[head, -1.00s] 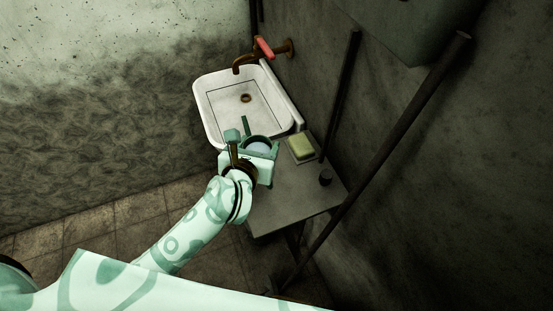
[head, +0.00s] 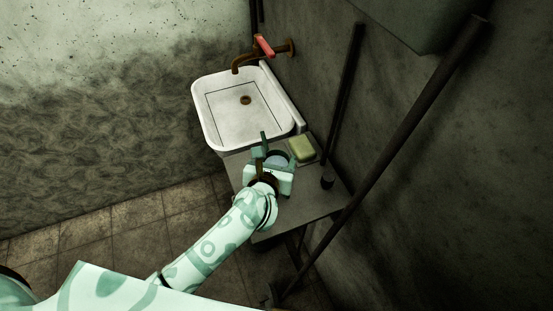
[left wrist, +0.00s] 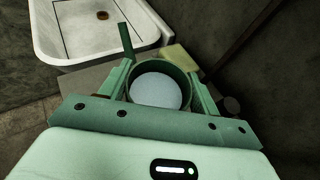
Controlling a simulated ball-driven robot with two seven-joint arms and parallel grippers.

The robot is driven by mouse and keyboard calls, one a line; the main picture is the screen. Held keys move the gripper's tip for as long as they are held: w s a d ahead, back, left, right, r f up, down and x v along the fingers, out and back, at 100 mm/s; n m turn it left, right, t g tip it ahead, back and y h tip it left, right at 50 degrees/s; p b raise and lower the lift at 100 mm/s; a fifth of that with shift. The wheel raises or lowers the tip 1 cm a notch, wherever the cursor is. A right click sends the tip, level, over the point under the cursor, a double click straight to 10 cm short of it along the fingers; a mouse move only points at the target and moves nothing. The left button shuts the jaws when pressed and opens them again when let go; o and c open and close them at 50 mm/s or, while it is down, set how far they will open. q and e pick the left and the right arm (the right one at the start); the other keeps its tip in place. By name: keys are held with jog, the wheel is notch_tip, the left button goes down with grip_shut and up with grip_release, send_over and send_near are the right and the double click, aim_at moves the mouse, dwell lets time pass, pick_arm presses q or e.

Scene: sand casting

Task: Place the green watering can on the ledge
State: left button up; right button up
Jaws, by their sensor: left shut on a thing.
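The green watering can (head: 277,158) is small and round, with a spout that points toward the sink. Seen from above in the left wrist view (left wrist: 157,88), its opening shows a pale, bluish-white surface inside. My left gripper (head: 268,165) is shut on the can, with one finger on each side of it. The can is over the sink end of the grey ledge (head: 300,204). I cannot tell whether its base touches the ledge. My arm and gripper hide its lower part. My right gripper is not in view.
A white sink (head: 240,122) with a rusty tap (head: 250,60) and red handle is beyond the ledge. A yellow-green sponge or soap (head: 302,148) lies right of the can. A small dark object (head: 327,181) stands by the wall. Dark pipes (head: 400,140) slant past the ledge's right side.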

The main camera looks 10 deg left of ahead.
pick_arm(q)
jog(key=shift+f, duration=0.15)
jog(key=o, duration=1.2)
jog(key=shift+s+r, duration=0.3)
jog(key=p+v, duration=0.2)
jog(key=v, duration=0.9)
jog(key=shift+s+r, duration=0.15)
jog(key=shift+s, duration=0.05)
